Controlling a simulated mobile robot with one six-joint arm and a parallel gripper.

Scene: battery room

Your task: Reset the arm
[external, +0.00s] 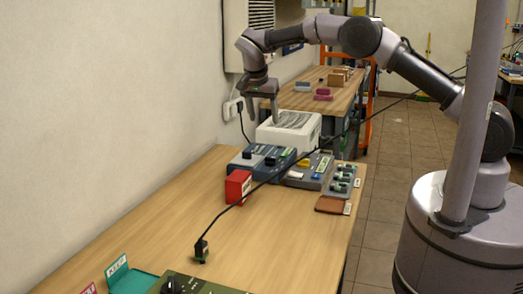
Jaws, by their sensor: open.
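My arm reaches from my base at the right across to the left in the external view. My gripper (262,107) hangs pointing down above the far end of the near wooden table (150,215), close to the wall. It is open, and I see nothing between its fingers. A white box (302,136) with a dark grey patterned top stands just right of and below it; I cannot tell the exact gap.
Blue-grey devices (262,160), a red box (238,186) and a brown pad (331,205) sit at the table's far end. A black cable (285,168) crosses the table to a small plug (201,249). A green tray (135,282) is in front. The table's middle is mostly clear.

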